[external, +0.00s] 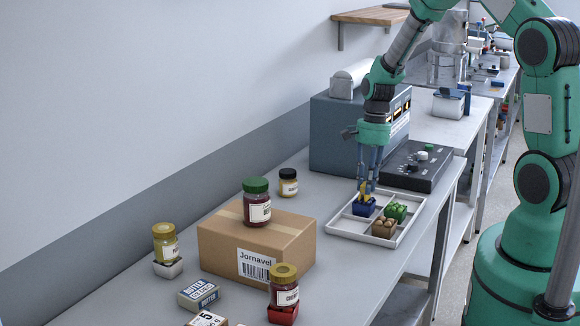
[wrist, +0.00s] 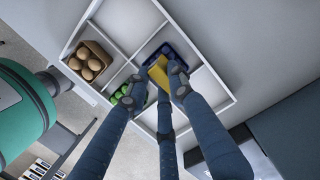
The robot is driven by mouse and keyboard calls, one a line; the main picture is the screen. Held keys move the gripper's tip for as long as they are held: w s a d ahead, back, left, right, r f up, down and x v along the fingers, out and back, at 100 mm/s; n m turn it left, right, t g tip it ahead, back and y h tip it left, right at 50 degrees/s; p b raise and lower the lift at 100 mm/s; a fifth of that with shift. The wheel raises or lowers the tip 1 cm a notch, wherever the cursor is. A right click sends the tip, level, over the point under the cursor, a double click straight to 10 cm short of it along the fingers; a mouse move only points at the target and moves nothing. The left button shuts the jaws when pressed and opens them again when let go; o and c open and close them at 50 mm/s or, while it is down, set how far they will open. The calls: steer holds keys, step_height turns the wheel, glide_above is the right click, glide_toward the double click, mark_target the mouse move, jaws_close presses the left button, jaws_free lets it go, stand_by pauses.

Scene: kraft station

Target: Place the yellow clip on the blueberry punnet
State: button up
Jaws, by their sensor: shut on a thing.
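My gripper (external: 368,182) points down over the white divided tray (external: 341,229). Its fingers (wrist: 158,88) are shut on the yellow clip (wrist: 158,72), which also shows in the external view (external: 364,189). The blue blueberry punnet (external: 363,208) sits in a tray compartment directly below the clip. In the wrist view the punnet (wrist: 181,50) is partly hidden by the clip and fingers. The clip is at the punnet's top; I cannot tell whether they touch.
A green punnet (external: 397,211) and a brown egg carton (external: 384,228) occupy other tray compartments. A black control panel (external: 413,165) and a grey machine (external: 335,130) stand behind. A cardboard box (external: 220,246) with a jar (external: 256,208) on top stands left.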

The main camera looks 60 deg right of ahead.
steer(key=shift+f, duration=0.1)
steer(key=o, duration=0.9)
steer(key=shift+c, duration=0.2)
step_height(320, 180, up, 12)
steer(key=d+p, duration=0.1)
steer(key=shift+d, duration=0.4)
